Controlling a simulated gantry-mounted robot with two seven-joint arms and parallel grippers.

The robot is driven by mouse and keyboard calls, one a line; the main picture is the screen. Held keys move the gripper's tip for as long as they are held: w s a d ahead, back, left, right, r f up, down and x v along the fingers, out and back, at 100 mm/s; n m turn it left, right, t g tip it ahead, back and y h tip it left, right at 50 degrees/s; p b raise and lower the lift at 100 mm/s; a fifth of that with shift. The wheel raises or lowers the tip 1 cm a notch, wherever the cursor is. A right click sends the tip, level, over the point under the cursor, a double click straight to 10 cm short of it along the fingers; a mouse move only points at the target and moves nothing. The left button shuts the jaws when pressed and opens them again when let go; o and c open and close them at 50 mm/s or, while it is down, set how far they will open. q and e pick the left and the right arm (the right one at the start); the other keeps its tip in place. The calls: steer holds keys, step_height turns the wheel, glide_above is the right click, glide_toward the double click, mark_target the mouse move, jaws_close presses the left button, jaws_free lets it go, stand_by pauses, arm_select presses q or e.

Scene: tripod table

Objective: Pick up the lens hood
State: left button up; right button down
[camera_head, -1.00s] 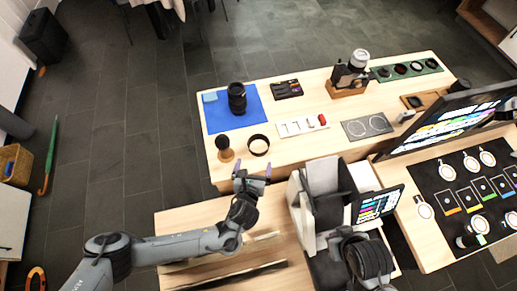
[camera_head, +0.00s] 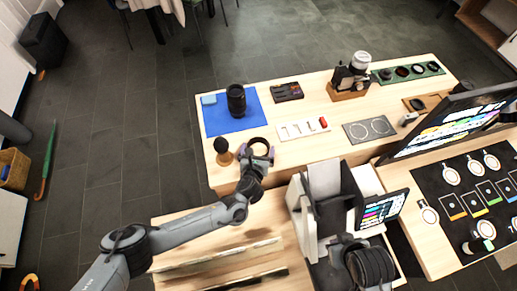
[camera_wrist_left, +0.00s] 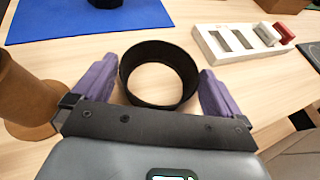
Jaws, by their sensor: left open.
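The lens hood is a black open ring (camera_head: 259,145) on the wooden table, near its front left edge. In the left wrist view the lens hood (camera_wrist_left: 159,72) lies between the two purple fingers of my left gripper (camera_wrist_left: 160,90). The fingers are apart, one to each side of the ring, and I see gaps beside it. In the head view my left gripper (camera_head: 256,156) is at the near side of the ring and covers part of it. My right gripper is not clearly visible.
A brown wooden stand with a dark top (camera_head: 223,150) is close to the left of the ring. A white tray with slots and a red piece (camera_head: 303,128) is to its right. A black lens (camera_head: 236,99) stands on a blue mat (camera_head: 213,119) behind.

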arm_select(q)
steer(key=shift+w+f, duration=0.1)
steer(key=shift+w, duration=0.1)
steer(key=shift+c, duration=0.5)
steer(key=c, duration=0.7)
